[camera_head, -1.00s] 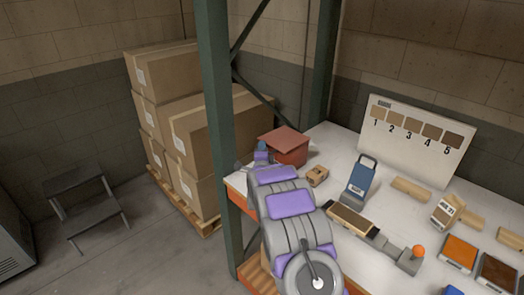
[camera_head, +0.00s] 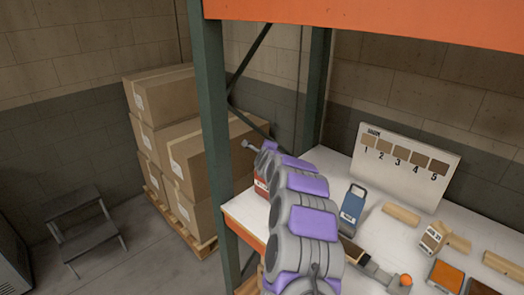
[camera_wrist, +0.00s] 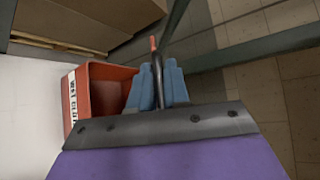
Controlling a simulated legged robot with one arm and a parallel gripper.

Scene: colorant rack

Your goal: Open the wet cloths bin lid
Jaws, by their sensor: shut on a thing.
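The red wet cloths bin (camera_wrist: 92,97) carries a white label with black letters, partly cut off in the wrist view. A hollow inside its rim shows there. In the head view only a small part of the bin (camera_head: 262,187) shows, because my arm covers the rest. My gripper (camera_wrist: 157,88) has blue fingers shut on a thin dark bar (camera_wrist: 156,62) with a red tip, just right of the bin. I cannot tell whether this bar belongs to the lid. In the head view my gripper is above the bin's left side, and the lid is not clearly visible.
A green post (camera_head: 212,130) stands left of my arm. Stacked cartons (camera_head: 180,150) and a grey step stool (camera_head: 82,225) are at left.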

